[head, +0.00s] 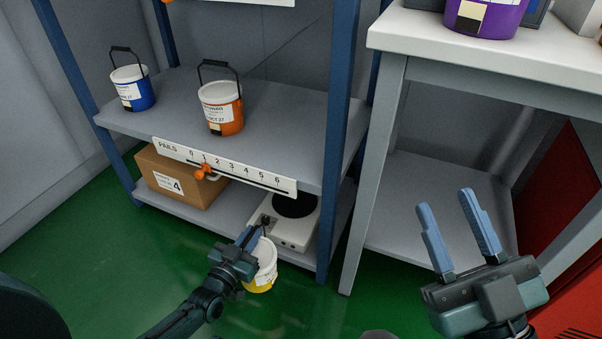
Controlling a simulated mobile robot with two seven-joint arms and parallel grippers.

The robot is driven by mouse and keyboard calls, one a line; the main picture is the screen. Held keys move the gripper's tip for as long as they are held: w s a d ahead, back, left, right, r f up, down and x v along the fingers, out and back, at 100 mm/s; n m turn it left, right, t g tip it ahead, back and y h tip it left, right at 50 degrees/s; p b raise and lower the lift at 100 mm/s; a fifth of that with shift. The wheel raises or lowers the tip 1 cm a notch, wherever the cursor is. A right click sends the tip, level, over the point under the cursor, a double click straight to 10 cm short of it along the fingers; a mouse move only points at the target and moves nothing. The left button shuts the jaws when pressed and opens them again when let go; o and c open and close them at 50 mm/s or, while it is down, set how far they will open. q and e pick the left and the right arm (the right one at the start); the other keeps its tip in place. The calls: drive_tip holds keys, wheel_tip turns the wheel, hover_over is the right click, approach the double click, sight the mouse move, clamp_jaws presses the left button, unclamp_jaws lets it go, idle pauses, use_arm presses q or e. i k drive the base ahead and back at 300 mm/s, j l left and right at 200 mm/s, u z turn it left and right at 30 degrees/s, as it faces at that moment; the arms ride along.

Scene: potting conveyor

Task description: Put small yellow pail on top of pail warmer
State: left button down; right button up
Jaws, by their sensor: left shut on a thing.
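The small yellow pail (263,268) hangs from my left gripper (256,230), which is shut on it near its handle. The pail has a white upper part and a yellow base, and my gripper partly covers it. The pail warmer, a white unit (291,233) with a dark round plate (295,204), sits on the low shelf just behind and right of the pail. The pail is in front of the shelf edge, not on the plate. My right gripper (450,206) is open and empty at the right, in front of the white-topped table.
A blue pail (134,92) and an orange pail (222,113) stand on the shelf above, whose numbered rail (222,165) overhangs the warmer. A cardboard box (172,180) is left of the warmer. A blue post (339,150) stands right of it. A purple pail (508,16) is on the table.

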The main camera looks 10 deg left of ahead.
sight(299, 208)
drive_tip(key=i+l, duration=0.1)
drive_tip(key=i, duration=0.35)
drive_tip(key=i+l, duration=0.1)
drive_tip(key=i, duration=0.3)
drive_tip(key=l+z, duration=0.05)
